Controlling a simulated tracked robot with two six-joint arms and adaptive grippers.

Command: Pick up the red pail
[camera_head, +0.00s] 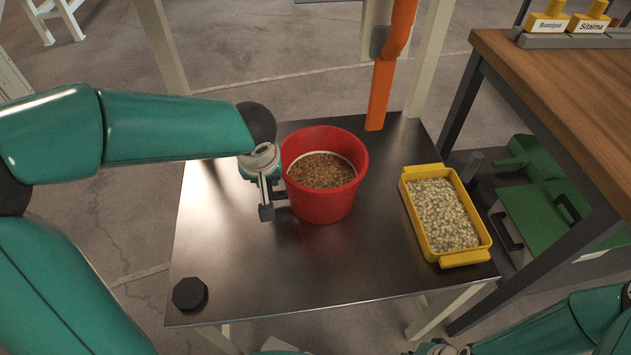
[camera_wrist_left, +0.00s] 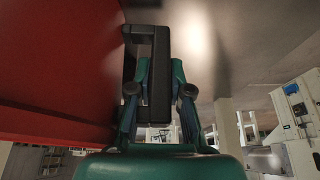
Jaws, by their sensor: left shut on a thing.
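The red pail (camera_head: 322,206) stands upright on the dark metal table, with brown granular contents inside. My left gripper (camera_head: 272,198) is at the pail's left side, shut on it; the exact contact is hard to see.
A yellow tray (camera_head: 451,261) of pale pellets sits on the table (camera_head: 330,270), right of the pail. A black knob-like piece (camera_head: 189,294) is at the front left. An orange part (camera_head: 382,90) hangs behind the pail. A wooden bench (camera_head: 560,95) stands at the right.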

